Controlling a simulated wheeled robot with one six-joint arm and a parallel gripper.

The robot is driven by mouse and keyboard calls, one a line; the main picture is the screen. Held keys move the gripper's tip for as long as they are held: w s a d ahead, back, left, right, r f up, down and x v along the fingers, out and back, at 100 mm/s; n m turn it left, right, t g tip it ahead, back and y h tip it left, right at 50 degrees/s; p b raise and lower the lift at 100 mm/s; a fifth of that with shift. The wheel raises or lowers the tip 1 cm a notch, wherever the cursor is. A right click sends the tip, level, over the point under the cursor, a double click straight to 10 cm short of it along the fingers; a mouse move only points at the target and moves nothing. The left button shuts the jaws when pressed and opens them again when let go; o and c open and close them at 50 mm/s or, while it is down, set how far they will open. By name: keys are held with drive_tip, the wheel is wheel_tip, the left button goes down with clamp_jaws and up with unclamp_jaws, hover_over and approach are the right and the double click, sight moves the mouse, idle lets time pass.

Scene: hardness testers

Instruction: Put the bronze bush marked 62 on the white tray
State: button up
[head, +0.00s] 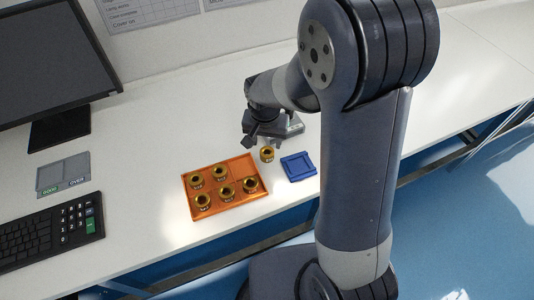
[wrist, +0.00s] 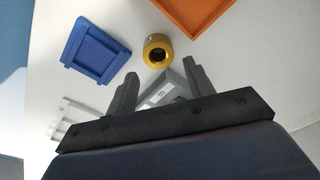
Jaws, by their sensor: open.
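A bronze bush (head: 267,154) stands alone on the white bench between the orange tray and the blue tray. In the wrist view this bush (wrist: 158,51) lies just beyond my fingertips, with its dark bore showing. I cannot read a mark on it. My gripper (head: 264,141) is open and empty, close above the bench behind the bush; its two fingers (wrist: 160,71) are spread apart in the wrist view. A whitish ridged piece (wrist: 72,115) at the lower left of the wrist view may be the white tray; my gripper partly hides it.
An orange tray (head: 214,208) holds several bronze bushes in compartments. A blue tray (head: 298,166) lies right of the lone bush. A grey device (wrist: 166,90) with a small display shows between my fingers. A keyboard (head: 45,232), grey panel (head: 63,173) and monitor (head: 50,60) stand left.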

sight(267, 149)
wheel_tip(267, 149, down, 5)
drive_tip(key=shift+d+r, duration=0.1)
idle(0.3)
drive_tip(key=shift+w, duration=0.1)
drive_tip(key=c, duration=1)
